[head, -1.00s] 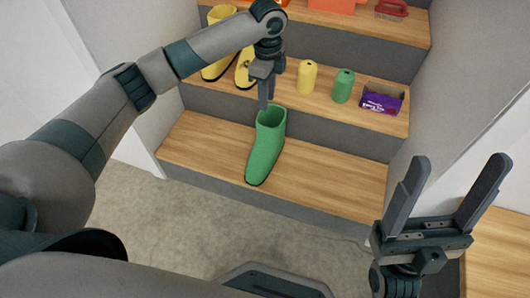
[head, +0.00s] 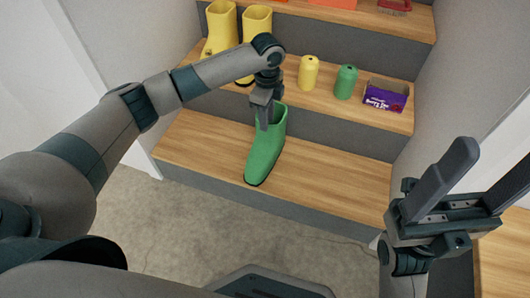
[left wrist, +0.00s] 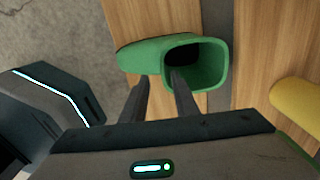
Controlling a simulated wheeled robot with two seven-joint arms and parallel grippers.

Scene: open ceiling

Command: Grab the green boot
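The green boot (head: 265,152) stands upright on the lowest wooden step in the head view, its toe towards me. In the left wrist view the boot (left wrist: 150,55) shows its open top. My left gripper (head: 266,122) is at the boot's upper rim, pointing down. In the left wrist view the left gripper (left wrist: 160,88) is open, with one finger over the boot's opening and the other outside its wall. My right gripper (head: 482,175) is open and empty at the right, away from the boot.
A yellow can (head: 308,74), a green can (head: 345,83) and a purple box (head: 385,95) stand on the middle step. Yellow boots (head: 221,30) stand behind my left arm. The lowest step (head: 330,178) is clear right of the green boot. A wall rises on the right.

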